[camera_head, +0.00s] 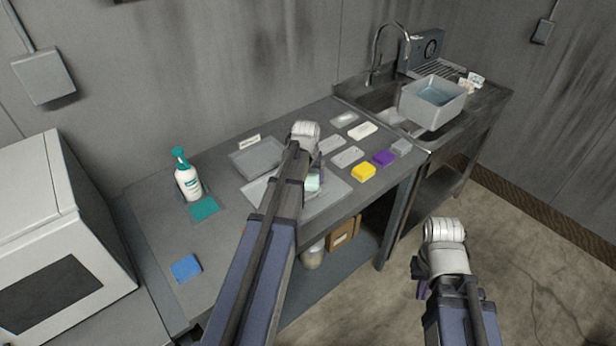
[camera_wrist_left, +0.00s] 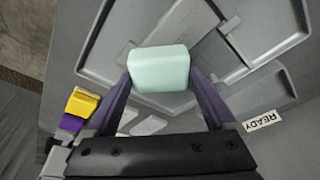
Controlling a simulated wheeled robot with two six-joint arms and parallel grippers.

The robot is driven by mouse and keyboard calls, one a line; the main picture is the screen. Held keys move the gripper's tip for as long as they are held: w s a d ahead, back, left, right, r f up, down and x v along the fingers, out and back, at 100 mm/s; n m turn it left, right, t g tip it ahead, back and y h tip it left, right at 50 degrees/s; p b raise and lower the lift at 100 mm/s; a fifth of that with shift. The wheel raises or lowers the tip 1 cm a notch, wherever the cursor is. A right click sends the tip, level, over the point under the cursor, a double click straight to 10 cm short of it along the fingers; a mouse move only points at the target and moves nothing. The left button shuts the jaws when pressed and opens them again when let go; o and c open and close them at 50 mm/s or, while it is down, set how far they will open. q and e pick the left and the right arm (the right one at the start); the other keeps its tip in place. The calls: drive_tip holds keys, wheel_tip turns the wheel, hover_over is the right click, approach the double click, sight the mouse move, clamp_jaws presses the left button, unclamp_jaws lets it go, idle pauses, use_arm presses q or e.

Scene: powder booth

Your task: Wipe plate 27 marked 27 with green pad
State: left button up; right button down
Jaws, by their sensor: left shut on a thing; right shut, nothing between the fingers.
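My left gripper (camera_head: 313,174) is shut on a pale green pad (camera_head: 313,183), held over the front grey tray (camera_head: 330,206) on the bench. The pad (camera_wrist_left: 158,70) sits between the purple fingers in the left wrist view; I cannot tell whether it touches what is below. Small light plates lie right of my left arm, among them a grey one (camera_head: 348,157) and a white one (camera_head: 362,131). No number 27 is readable. My right gripper (camera_head: 420,280) is shut and empty, off the bench's front right; its fingertips are mostly hidden.
A yellow block (camera_head: 363,172), purple block (camera_head: 383,158) and grey block (camera_head: 401,147) stand at the right front edge. A READY label (camera_wrist_left: 264,121) and water tub (camera_head: 432,103) also show.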

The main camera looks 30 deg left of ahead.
use_arm(q)
drive_tip(key=shift+r+p, duration=1.7)
drive_tip(key=shift+r, duration=0.4)
wheel_tip(320, 180, up, 3)
drive_tip(key=p, duration=0.3)
drive_tip(key=shift+r, duration=0.1)
drive_tip(key=shift+f+b, duration=0.4)
drive_tip(key=shift+f, duration=0.3)
